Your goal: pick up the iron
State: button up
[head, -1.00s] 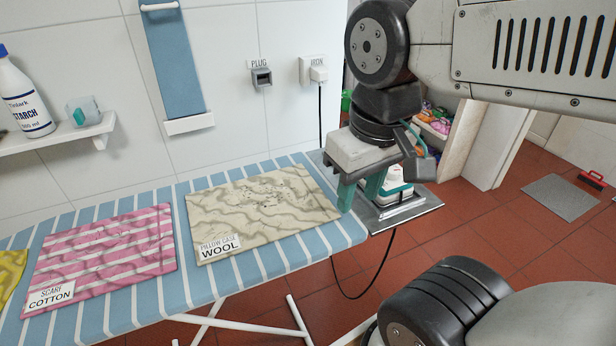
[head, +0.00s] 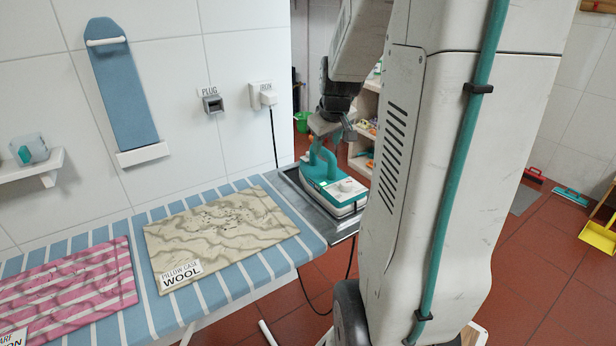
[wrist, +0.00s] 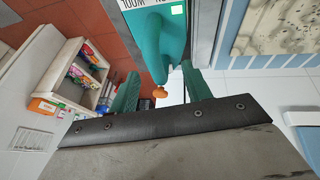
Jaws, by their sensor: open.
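The iron (head: 335,192) is teal and white and rests on the metal plate (head: 292,180) at the far end of the ironing board. Its teal handle faces up. My gripper (head: 323,138) is just above and behind the handle in the head view, partly hidden by my own arm. In the wrist view my gripper (wrist: 160,78) has its two teal fingers apart. The iron (wrist: 160,35) reaches toward the gap between them, with an orange knob near the fingers. Nothing is clearly held.
A wool pillow case (head: 222,235) and a pink scarf (head: 75,290) lie on the striped ironing board (head: 145,215). A shelf with bottles (wrist: 80,70) stands beyond.

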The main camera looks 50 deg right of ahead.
aim_at(329, 152)
jog(key=x, duration=0.5)
jog(key=d+x, duration=0.1)
jog(key=x, duration=0.2)
jog(key=shift+s+d+f, duration=0.1)
jog(key=shift+s+f, duration=0.1)
grip_shut()
jog(key=shift+r, duration=0.15)
dwell(1.0)
